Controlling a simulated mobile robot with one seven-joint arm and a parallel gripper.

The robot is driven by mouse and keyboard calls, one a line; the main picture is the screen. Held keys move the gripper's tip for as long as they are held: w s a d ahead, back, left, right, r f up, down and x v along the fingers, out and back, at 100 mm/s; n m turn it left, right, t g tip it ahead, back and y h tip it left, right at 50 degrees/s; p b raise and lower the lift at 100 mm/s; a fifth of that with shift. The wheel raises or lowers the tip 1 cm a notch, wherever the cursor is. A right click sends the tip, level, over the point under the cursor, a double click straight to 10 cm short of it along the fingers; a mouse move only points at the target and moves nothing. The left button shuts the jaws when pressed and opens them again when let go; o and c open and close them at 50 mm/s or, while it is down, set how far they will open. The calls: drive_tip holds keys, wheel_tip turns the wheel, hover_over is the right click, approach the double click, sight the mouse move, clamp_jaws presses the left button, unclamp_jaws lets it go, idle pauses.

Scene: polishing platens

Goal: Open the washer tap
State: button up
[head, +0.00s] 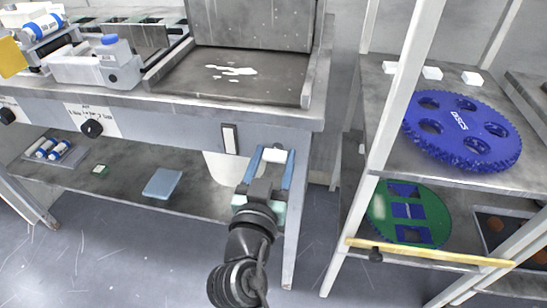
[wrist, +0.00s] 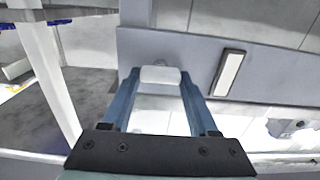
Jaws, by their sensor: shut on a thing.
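The washer tap appears to be a small white handle (head: 274,155) at the front face of the bench, near its right leg. It also shows in the wrist view as a rounded white block (wrist: 160,75) against the grey front panel. My gripper (wrist: 158,82) has its two blue fingers on either side of the white handle, shut on it. In the head view my gripper (head: 272,160) reaches up from below to the same spot. The tap's body and the parts behind the fingers are hidden.
A dark-framed white switch plate (head: 230,138) is left of the gripper. A black knob (head: 92,128) sits further left on the bench front. Above is a wet metal basin (head: 235,80). A rack with a blue disc (head: 462,125) and a green disc (head: 408,214) stands right.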

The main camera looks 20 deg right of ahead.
drive_tip(key=shift+n, duration=0.3)
drive_tip(key=n+p, duration=0.1)
drive_tip(key=n, duration=0.2)
drive_tip(key=shift+a+n, duration=0.1)
drive_tip(key=shift+n, duration=0.3)
drive_tip(key=n+p, duration=0.1)
drive_tip(key=n, duration=0.2)
drive_tip(key=shift+n, duration=0.3)
drive_tip(key=n+p, duration=0.2)
drive_tip(key=n, duration=0.3)
drive_tip(key=shift+w+a+f, duration=0.1)
drive_tip(key=shift+f+n+p, duration=0.1)
drive_tip(key=shift+n+p, duration=0.75)
drive_tip(key=shift+n, duration=0.85)
drive_tip(key=shift+f, duration=0.1)
drive_tip(key=o, duration=1.4)
